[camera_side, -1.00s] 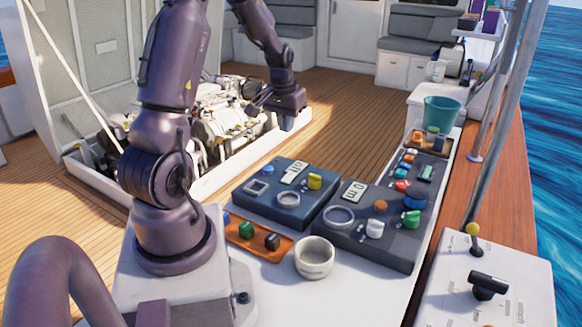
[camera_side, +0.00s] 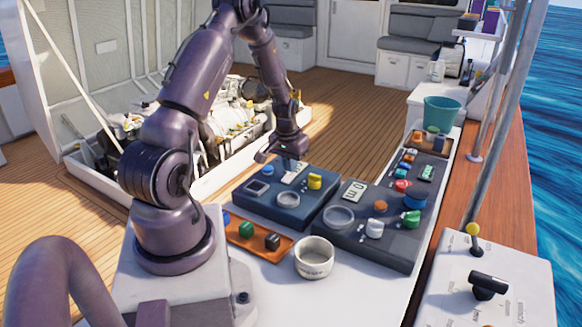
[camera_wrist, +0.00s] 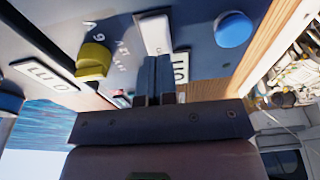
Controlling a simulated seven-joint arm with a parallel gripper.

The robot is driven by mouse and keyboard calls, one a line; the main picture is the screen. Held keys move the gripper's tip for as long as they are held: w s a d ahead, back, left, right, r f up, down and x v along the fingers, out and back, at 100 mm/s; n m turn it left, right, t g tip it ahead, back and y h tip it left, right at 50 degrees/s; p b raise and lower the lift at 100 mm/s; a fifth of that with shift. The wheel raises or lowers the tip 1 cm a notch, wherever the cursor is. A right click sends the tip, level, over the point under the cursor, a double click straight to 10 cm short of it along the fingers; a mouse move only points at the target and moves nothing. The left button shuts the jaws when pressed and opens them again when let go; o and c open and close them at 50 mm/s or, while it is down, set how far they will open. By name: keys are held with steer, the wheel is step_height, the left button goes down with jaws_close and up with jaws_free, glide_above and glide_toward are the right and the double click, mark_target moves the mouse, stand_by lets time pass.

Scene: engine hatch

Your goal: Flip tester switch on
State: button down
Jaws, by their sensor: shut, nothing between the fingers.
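The dark blue panel box (camera_side: 300,222) on the left of the white bench carries a blue button (camera_side: 267,170), a yellow knob (camera_side: 314,182) and a white readout. My gripper (camera_side: 289,163) is over its far edge, fingers pointing down, shut and empty. In the wrist view, the shut fingers (camera_wrist: 155,62) point at a pale switch-like piece (camera_wrist: 153,32) on the blue face, between the yellow knob (camera_wrist: 93,61) and the blue button (camera_wrist: 232,28). The fingertips overlap its near end; I cannot tell whether they touch. Its on or off position is unclear.
A second dark panel (camera_side: 370,245) with several coloured knobs stands to the right. An orange tray (camera_side: 240,240) and a white cup (camera_side: 314,258) are in front. The open engine bay (camera_side: 210,175) is behind left. A lever box (camera_side: 530,285) is at front right.

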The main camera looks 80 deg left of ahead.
steer(key=shift+a+f, duration=0.1)
steer(key=shift+f, duration=0.45)
steer(key=shift+w, duration=0.1)
